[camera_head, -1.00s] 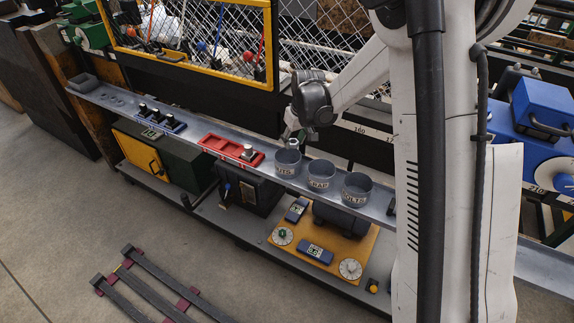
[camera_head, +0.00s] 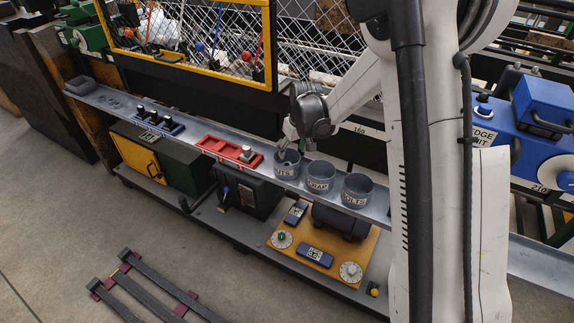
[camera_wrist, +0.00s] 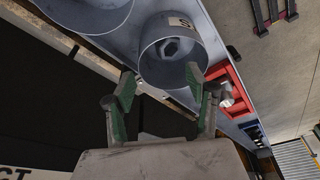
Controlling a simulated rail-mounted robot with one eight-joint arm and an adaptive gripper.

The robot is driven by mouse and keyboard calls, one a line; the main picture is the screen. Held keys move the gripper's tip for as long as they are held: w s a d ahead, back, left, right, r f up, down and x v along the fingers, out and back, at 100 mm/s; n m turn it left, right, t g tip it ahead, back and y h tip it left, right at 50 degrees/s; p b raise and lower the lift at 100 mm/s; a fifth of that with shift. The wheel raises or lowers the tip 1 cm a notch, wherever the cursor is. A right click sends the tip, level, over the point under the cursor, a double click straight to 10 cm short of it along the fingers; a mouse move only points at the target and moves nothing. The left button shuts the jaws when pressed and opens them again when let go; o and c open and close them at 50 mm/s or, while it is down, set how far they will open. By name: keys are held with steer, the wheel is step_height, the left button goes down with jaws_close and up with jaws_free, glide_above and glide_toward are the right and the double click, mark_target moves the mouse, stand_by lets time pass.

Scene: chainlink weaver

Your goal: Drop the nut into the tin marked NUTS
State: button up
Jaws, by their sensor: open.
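The NUTS tin (camera_head: 286,172), a grey round tin, is the leftmost of three on the metal shelf. In the wrist view the tin (camera_wrist: 150,66) shows from above, with its label cut to an "S". A grey hexagonal nut (camera_wrist: 173,48) lies inside it, near the far wall. My gripper (camera_wrist: 160,83) is open, its green-padded fingers apart and empty, at the tin's near rim. In the head view my gripper (camera_head: 284,150) is over the back of the tin; the fingertips are small there, and contact with the rim cannot be told.
The SCRAP tin (camera_head: 319,184) and BOLTS tin (camera_head: 355,195) stand to the right on the shelf (camera_head: 225,166). A red tray (camera_head: 222,148) with a metal piece (camera_head: 246,154) lies left. A mesh panel in a yellow frame (camera_head: 190,67) rises behind.

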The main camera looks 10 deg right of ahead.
steer(key=v, duration=1.2)
stand_by(0.3)
steer(key=s+r+m+t, duration=0.1)
steer(key=s+r, duration=0.4)
steer(key=s, duration=0.2)
steer(key=s+r+t, duration=0.1)
steer(key=s+r, duration=0.4)
steer(key=s, duration=0.3)
steer(key=s+f+m+t, duration=0.1)
steer(key=s+m+t, duration=0.1)
steer(key=s, duration=1.5)
steer(key=shift+a+h, duration=0.4)
steer(key=shift+a, duration=0.05)
